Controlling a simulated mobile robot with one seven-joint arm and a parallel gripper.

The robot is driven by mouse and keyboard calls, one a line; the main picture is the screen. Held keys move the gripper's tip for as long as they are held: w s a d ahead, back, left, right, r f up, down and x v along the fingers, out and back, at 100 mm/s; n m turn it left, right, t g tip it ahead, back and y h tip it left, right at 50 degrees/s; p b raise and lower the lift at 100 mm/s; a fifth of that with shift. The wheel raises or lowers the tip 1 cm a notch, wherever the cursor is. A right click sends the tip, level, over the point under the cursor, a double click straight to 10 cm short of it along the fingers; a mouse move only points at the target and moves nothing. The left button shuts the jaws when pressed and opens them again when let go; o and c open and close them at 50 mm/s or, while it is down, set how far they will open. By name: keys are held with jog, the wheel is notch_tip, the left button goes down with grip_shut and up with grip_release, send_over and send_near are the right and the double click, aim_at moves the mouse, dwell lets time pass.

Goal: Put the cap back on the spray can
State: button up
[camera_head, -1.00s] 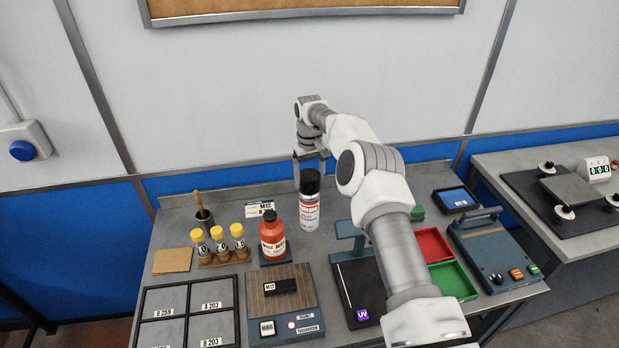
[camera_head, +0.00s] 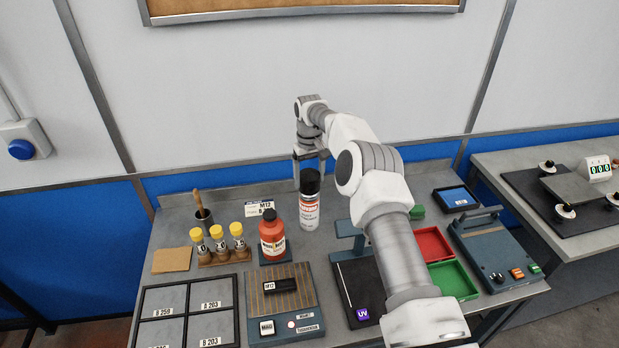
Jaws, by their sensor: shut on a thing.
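The spray can (camera_head: 309,211) stands upright at the back of the bench, white and silver with a red band. A black cap (camera_head: 309,182) sits at its top, upright and in line with the can. My gripper (camera_head: 309,168) comes down from above with its fingers around the cap and is shut on it. The far finger is partly hidden. Whether the cap is fully seated on the can is too small to tell.
A red bottle (camera_head: 272,236) stands left of the can. Several yellow-capped vials (camera_head: 218,233) are further left. A stand (camera_head: 349,229) and a red tray (camera_head: 432,245) lie to the right, partly behind my arm.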

jog(key=o, duration=1.1)
jog(key=shift+o, duration=0.2)
jog(key=shift+r, duration=0.1)
jog(key=shift+r+p, duration=2.15)
jog(key=shift+r, duration=1.3)
grip_shut()
